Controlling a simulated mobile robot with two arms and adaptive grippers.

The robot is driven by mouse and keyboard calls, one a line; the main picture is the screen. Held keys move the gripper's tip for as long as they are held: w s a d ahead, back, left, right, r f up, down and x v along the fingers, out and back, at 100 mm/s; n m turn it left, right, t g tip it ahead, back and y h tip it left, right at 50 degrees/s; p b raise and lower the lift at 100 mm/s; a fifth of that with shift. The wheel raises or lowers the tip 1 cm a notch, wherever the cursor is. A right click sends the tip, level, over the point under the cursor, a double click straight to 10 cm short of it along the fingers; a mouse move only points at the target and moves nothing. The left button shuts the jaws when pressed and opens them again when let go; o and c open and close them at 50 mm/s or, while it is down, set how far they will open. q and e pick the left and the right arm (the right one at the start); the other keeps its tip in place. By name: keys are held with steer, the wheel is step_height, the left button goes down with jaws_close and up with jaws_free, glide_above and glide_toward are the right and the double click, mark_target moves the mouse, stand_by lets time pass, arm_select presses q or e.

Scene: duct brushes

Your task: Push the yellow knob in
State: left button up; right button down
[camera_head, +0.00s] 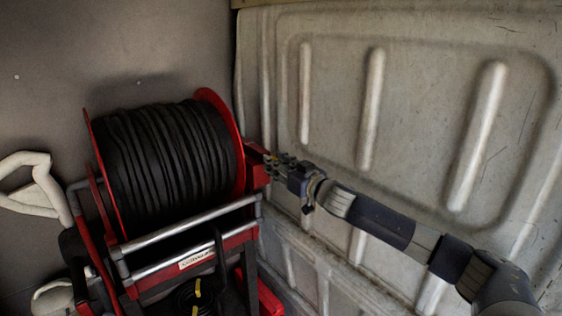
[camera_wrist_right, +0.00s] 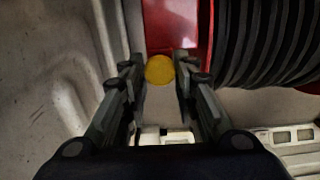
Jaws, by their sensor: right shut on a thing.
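The yellow knob (camera_wrist_right: 159,69) shows as a round yellow disc in the right wrist view, in front of a red metal panel (camera_wrist_right: 178,28). My right gripper (camera_wrist_right: 160,82) has one finger on each side of the knob and is shut on it. In the head view my right gripper (camera_head: 277,166) reaches in from the right to the red bracket (camera_head: 256,166) at the right side of the hose reel (camera_head: 172,162). The knob is mostly hidden by the fingers there. My left gripper is not in view.
The reel holds black hose between red flanges on a frame with silver bars (camera_head: 190,240). A ribbed metal van wall (camera_head: 420,95) stands close behind and right of my right arm. A white handle (camera_head: 38,190) is at the far left.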

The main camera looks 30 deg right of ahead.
steer(key=shift+r, duration=0.2)
steer(key=c, duration=1.5)
jaws_free()
steer(key=shift+c, duration=0.2)
steer(key=shift+o, duration=1.3)
steer(key=shift+w, duration=0.15)
steer(key=shift+w+f, duration=0.15)
steer(key=shift+f, duration=0.05)
steer(key=s, duration=1.2)
steer(key=shift+d, duration=0.45)
